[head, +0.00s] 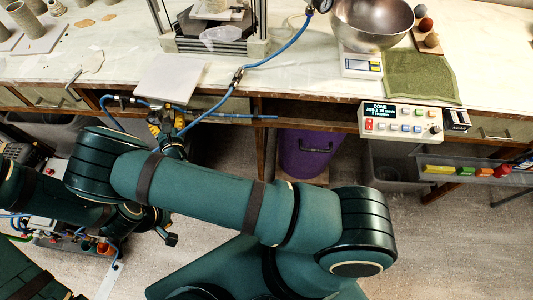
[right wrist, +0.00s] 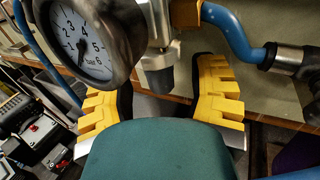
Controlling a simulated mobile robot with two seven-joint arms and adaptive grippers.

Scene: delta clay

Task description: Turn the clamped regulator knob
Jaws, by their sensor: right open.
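The regulator hangs at the bench's front edge. In the right wrist view its round white gauge (right wrist: 82,40), marked in bar, is at upper left. A grey knob (right wrist: 157,76) hangs below the metal body to the right of the gauge. My right gripper (right wrist: 160,108) is open, with its yellow, notched fingers on either side below the knob. A gap shows between the knob and each finger. My left gripper is not seen.
A blue hose (head: 224,95) runs from the regulator across the bench. A white board (head: 170,78) lies above the gripper. A control box (head: 400,123) is mounted on the bench front. A purple bin (head: 304,153) stands underneath. A cart (head: 75,232) with equipment stands at lower left.

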